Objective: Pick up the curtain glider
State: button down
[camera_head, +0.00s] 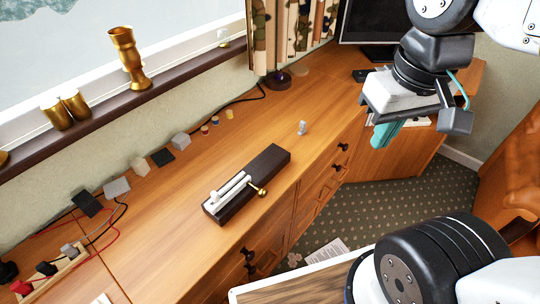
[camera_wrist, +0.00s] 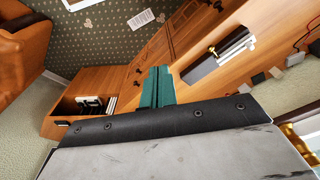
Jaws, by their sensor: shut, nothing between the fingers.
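A small pale grey upright piece (camera_head: 302,128), which looks most like the curtain glider, stands on the wooden cabinet top (camera_head: 225,130). It is to the right of a dark block (camera_head: 268,163) with white rods and a brass knob. It is too small for me to be sure of its kind. In the wrist view my gripper (camera_wrist: 157,75) is shut and empty, and I cannot make out the piece clearly there.
Several small grey and dark blocks (camera_head: 117,187) lie along the wall. Brass cups (camera_head: 65,109) and a brass vase (camera_head: 127,57) stand on the sill. A curtain (camera_head: 292,35) hangs behind, beside a monitor (camera_head: 377,20). The top around the pale piece is clear.

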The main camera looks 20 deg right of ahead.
aim_at(303, 124)
jog(key=z, duration=1.8)
jog(key=i, duration=1.05)
jog(key=u, duration=1.8)
